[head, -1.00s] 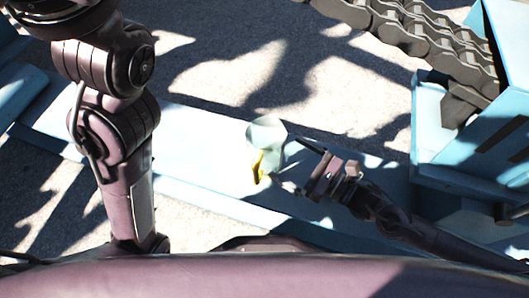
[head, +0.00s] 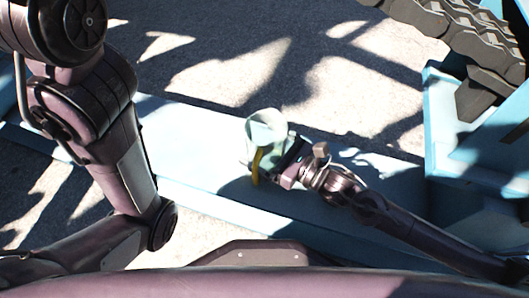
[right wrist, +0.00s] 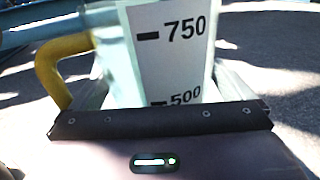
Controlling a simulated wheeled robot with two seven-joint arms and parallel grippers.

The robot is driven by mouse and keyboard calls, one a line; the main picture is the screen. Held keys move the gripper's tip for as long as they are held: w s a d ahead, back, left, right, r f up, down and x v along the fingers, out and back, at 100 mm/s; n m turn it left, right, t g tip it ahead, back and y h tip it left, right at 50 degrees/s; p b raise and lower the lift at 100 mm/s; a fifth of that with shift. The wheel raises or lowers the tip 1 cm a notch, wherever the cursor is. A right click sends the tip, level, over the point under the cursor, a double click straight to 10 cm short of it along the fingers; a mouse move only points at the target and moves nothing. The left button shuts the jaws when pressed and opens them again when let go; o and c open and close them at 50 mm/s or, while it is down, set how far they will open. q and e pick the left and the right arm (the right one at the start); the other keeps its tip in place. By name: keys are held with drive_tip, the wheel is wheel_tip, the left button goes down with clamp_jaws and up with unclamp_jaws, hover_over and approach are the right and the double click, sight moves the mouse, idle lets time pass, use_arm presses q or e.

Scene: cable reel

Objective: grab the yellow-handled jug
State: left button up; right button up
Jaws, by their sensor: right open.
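The jug (head: 267,128) is pale and translucent with a yellow handle (head: 256,166). It stands on the light blue beam in the head view. In the right wrist view the jug (right wrist: 170,50) fills the middle, with 750 and 500 marks facing the camera and its yellow handle (right wrist: 55,70) on the left. My right gripper (head: 280,162) is open at the jug's lower right side, with the jug's body between its fingers. Whether the fingers touch the jug I cannot tell. My left arm shows at the left of the head view, but its gripper is out of view.
The light blue beam (head: 200,150) runs across the scene. A blue frame (head: 445,130) and a heavy grey chain (head: 440,40) stand at the upper right. Sunlit, shadowed pavement (head: 220,70) lies beyond the beam.

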drive_tip(key=c, duration=1)
drive_tip(key=shift+c, duration=0.2)
